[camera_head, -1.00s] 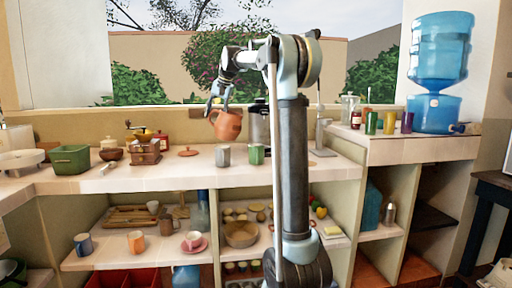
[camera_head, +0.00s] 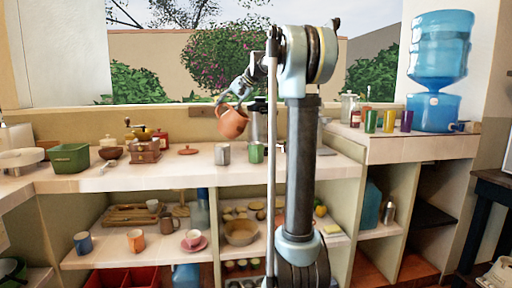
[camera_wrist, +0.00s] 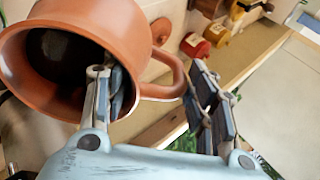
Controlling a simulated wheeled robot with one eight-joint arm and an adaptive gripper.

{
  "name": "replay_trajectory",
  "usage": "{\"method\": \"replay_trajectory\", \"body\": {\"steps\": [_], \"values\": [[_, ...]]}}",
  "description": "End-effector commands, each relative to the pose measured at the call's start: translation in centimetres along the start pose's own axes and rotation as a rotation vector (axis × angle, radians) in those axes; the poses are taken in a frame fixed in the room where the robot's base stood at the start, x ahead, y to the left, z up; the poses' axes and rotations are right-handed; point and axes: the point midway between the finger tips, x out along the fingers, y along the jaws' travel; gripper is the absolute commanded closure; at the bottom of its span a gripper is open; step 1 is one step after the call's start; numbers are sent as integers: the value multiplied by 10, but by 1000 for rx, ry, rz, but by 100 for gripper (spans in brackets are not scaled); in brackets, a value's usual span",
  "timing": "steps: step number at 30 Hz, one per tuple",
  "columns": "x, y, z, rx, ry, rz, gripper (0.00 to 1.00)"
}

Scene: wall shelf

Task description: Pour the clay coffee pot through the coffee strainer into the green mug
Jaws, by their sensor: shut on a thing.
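In the wrist view my gripper (camera_wrist: 158,98) has one finger in front of the pot's open mouth and the other beyond the handle; the exact contact is hidden. The clay coffee pot (camera_wrist: 75,60) fills the left there, its inside dark. A green mug (camera_head: 256,153) stands on the counter, below and right of the pot, apart from it. I cannot make out the coffee strainer.
A grey mug (camera_head: 222,154) stands left of the green one. A clay lid (camera_head: 188,150), a wooden grinder (camera_head: 145,151) and a green bin (camera_head: 70,158) sit farther left. Coloured cups and a blue water dispenser (camera_head: 437,70) stand right. My arm hides part of the counter.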

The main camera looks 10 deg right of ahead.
Motion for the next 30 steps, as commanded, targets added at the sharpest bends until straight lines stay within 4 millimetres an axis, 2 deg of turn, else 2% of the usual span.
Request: {"method": "replay_trajectory", "body": {"steps": [30], "values": [[-5, 3, -1, 11, 2, -50, 100]]}}
